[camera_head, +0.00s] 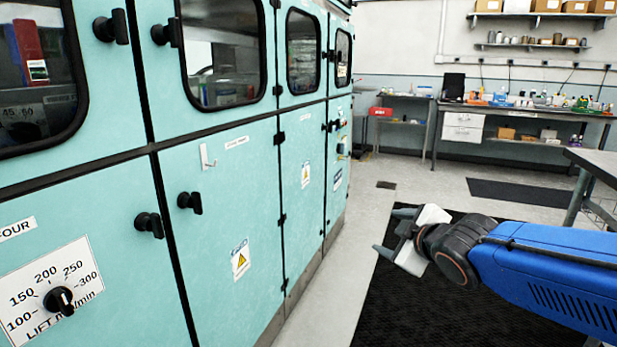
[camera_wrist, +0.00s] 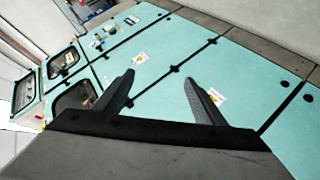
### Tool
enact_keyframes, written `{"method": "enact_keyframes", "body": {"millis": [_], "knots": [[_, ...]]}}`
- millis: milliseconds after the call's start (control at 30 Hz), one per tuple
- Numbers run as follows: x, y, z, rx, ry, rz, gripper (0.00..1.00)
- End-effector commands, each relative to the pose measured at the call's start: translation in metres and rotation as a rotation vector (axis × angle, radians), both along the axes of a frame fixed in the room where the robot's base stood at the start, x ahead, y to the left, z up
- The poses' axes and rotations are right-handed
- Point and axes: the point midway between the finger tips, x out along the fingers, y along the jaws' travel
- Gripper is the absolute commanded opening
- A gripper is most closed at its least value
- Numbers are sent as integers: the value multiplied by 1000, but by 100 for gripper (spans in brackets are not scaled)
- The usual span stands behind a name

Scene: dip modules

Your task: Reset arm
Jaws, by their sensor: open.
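My gripper (camera_head: 388,234) is at the end of my blue arm in the right half of the head view, above the black floor mat. It points left toward the teal cabinet. In the wrist view my gripper (camera_wrist: 162,88) shows two dark fingers spread apart with nothing between them. The teal cabinet front (camera_wrist: 150,75) lies beyond the fingers, tilted in the picture. The fingers look apart from it.
The teal cabinet (camera_head: 225,210) fills the left side, with black knobs, windows and a lift dial (camera_head: 59,300). A black mat (camera_head: 400,308) lies on the floor. A workbench (camera_head: 520,110) stands at the back; a table edge (camera_head: 597,163) is at right.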

Motion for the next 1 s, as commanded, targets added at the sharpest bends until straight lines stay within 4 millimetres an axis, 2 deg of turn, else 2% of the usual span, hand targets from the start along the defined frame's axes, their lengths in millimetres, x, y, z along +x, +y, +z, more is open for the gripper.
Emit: {"method": "enact_keyframes", "body": {"millis": [33, 100, 200, 300, 500, 600, 733, 1000], "knots": [[-14, -22, -7, 44, 56, -85, 64], [-36, -48, -22, 110, 146, -202, 64], [-74, -77, -44, 211, 273, -362, 64], [-117, -96, -66, 317, 400, -512, 64], [-195, -106, -99, 493, 622, -742, 64], [-221, -104, -108, 546, 694, -807, 64], [-237, -102, -113, 578, 740, -846, 64], [-238, -101, -114, 580, 743, -849, 64]]}}
